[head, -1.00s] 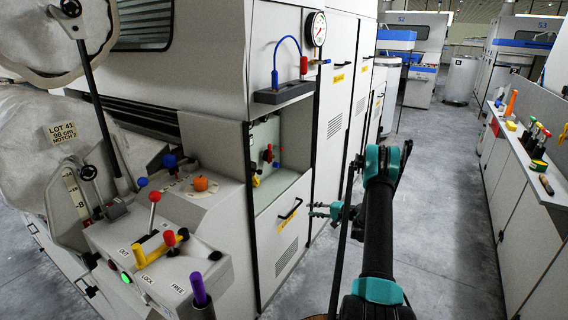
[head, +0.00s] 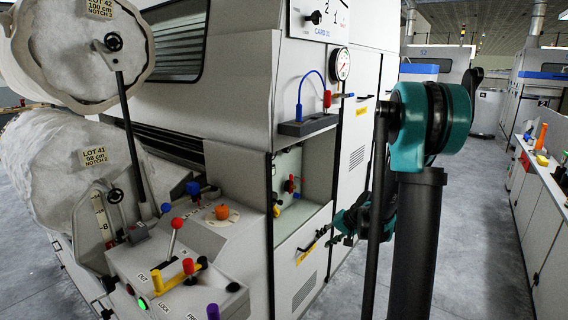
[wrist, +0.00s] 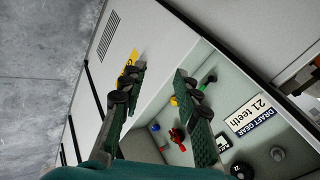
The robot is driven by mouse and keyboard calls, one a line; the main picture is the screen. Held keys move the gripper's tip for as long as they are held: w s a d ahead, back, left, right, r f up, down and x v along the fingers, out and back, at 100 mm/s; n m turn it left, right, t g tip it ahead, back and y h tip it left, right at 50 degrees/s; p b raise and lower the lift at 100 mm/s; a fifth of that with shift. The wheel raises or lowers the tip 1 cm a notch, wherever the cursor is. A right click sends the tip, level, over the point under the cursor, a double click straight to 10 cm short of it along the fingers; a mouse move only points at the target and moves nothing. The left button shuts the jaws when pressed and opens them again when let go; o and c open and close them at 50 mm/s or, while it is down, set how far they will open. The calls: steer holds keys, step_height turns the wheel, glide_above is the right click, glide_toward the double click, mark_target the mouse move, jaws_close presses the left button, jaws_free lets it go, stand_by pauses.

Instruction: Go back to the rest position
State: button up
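My gripper (wrist: 160,78) is open in the wrist view. Its two dark ridged fingers stand apart with nothing between them. Beyond them is the open recess (wrist: 150,148) of the carding machine, with a "DRAFT GEAR 21 teeth" plate (wrist: 250,114) and a small red handle (wrist: 177,139). In the head view my gripper (head: 335,236) is small and partly behind my raised arm, in front of the machine's lower door (head: 305,262). The arm hides part of it there. I cannot tell from these views whether it touches the machine.
The control console (head: 180,262) with coloured levers stands at the lower left, beside large fibre rolls (head: 65,160). A pressure gauge (head: 339,64) is on the machine. A bench (head: 545,185) with tools runs along the right. The grey aisle floor (head: 470,230) between is clear.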

steer(key=s+d+n+h, duration=0.1)
steer(key=s+d+h, duration=0.1)
steer(key=s, duration=1.2)
steer(key=s+d+n+h, duration=0.2)
steer(key=s+h, duration=0.1)
steer(key=s, duration=1)
steer(key=shift+s+f+g+h, duration=0.25)
steer(key=shift+s+g+h, duration=0.05)
steer(key=shift+s+h, duration=0.1)
steer(key=shift+w+a, duration=0.15)
